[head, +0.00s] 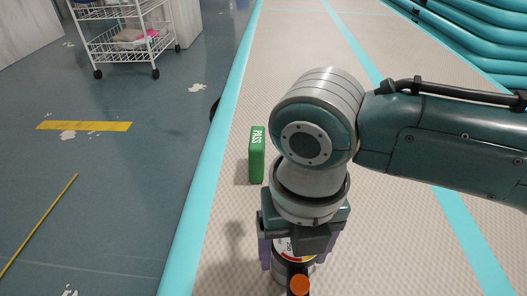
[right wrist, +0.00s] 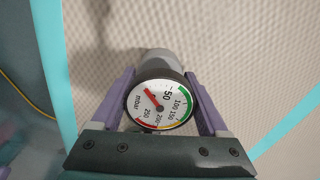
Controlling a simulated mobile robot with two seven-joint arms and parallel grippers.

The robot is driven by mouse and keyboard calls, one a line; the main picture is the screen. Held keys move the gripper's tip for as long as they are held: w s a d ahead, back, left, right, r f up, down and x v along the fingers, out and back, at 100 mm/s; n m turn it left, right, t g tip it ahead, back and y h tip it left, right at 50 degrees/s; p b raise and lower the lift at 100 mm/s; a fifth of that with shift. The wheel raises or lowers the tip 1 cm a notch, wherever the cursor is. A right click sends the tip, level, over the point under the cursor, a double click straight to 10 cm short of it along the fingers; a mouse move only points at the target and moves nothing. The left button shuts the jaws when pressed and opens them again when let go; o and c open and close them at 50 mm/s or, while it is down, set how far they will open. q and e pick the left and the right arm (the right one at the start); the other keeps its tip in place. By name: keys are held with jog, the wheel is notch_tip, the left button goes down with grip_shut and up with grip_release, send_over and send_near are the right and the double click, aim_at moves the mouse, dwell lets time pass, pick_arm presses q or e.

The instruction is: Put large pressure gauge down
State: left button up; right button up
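The large pressure gauge (right wrist: 158,107) has a round white dial marked mbar, with a red needle and a green, yellow and red scale. In the right wrist view it sits between the two purple fingers of my right gripper (right wrist: 160,90), which is shut on it. In the head view my right gripper (head: 293,243) points down, and its palm and wrist hide much of the gauge (head: 283,250). The gauge is over the beige textured track surface; its height above the surface is hard to tell. My left gripper is not in view.
A green block marked PASS (head: 257,155) stands upright on the track (head: 390,235), left of my right wrist. A turquoise edge (head: 205,170) bounds the track at left. Stacked turquoise tubes (head: 480,40) lie back right. A white trolley (head: 125,40) stands on the floor. An orange cap (head: 299,285) shows in front.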

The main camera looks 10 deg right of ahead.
jog(key=o, duration=0.3)
notch_tip(320, 180, up, 12)
jog(key=p, duration=0.7)
jog(key=shift+r, duration=0.2)
jog(key=s+a+m+t+y, duration=0.1)
jog(key=s+a+m+y, duration=0.15)
jog(key=m, duration=0.55)
jog(key=s+a+m+t+y, duration=0.1)
jog(key=s+m, duration=0.3)
jog(key=m, duration=0.5)
jog(key=s+d+m+h, duration=0.1)
jog(key=s+d+m, duration=0.1)
jog(key=d+m, duration=0.2)
jog(key=s+d+r+m+t+h, duration=0.1)
jog(key=s+d+m, duration=0.1)
jog(key=d+m, duration=0.2)
jog(key=s+d+r+m+h, duration=0.1)
jog(key=d+m, duration=0.4)
jog(key=m, duration=0.2)
jog(key=shift+s+m+t, duration=0.3)
jog(key=shift+s+m, duration=0.1)
